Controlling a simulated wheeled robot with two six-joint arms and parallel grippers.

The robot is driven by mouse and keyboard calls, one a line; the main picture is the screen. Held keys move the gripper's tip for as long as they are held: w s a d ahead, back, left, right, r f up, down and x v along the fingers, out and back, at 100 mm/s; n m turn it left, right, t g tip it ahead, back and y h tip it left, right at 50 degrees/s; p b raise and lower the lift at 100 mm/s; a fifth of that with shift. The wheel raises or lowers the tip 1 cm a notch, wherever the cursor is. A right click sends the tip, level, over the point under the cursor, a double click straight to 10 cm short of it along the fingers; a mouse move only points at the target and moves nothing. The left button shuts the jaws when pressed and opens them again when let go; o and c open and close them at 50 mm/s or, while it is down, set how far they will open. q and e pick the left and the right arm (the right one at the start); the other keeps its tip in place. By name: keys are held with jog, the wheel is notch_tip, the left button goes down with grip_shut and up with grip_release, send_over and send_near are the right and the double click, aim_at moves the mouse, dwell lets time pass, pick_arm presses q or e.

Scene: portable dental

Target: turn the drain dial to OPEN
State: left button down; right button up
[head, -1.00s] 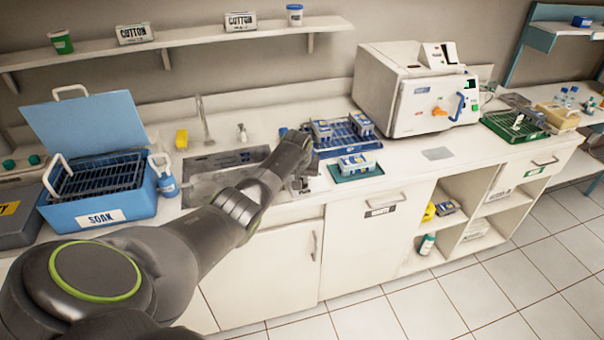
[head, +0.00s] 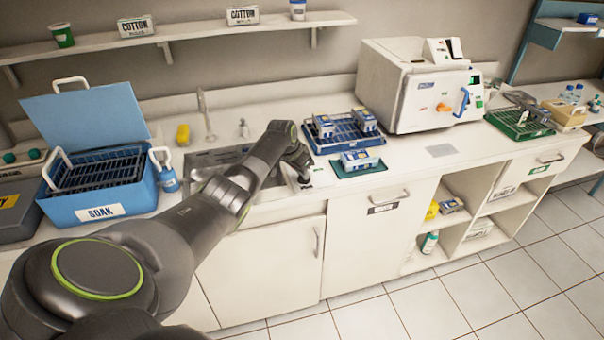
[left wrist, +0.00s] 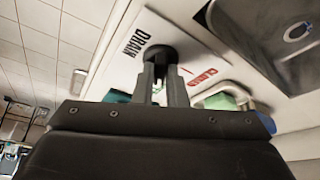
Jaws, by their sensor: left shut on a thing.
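The drain dial is a round black knob (left wrist: 161,52) on a white plate in the left wrist view. The plate (left wrist: 122,62) reads DRAIN, with red CLOSED lettering to the right of the knob and a short red mark beside it. My left gripper (left wrist: 160,72) is shut on the knob, its two fingers against it. In the head view my left gripper (head: 304,181) is down at the counter's front edge, right of the sink (head: 205,160), and the dial is hidden by it. I cannot read the dial's pointing direction. My right gripper is not in view.
A green mat (head: 345,171) with a blue-grey cassette stands just right of my gripper. A blue rack (head: 328,146) with cassettes is behind it. The SOAK tub (head: 97,201) stands left of the sink. The white sterilizer (head: 400,60) is farther right.

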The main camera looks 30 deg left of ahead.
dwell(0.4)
pick_arm(q)
jog(key=c, duration=1.5)
grip_release()
jog(key=shift+o, duration=0.2)
jog(key=shift+v, duration=0.85)
jog(key=b+v, duration=0.1)
jog(key=v, duration=1.4)
jog(key=shift+r, duration=0.4)
jog(key=shift+a, duration=0.1)
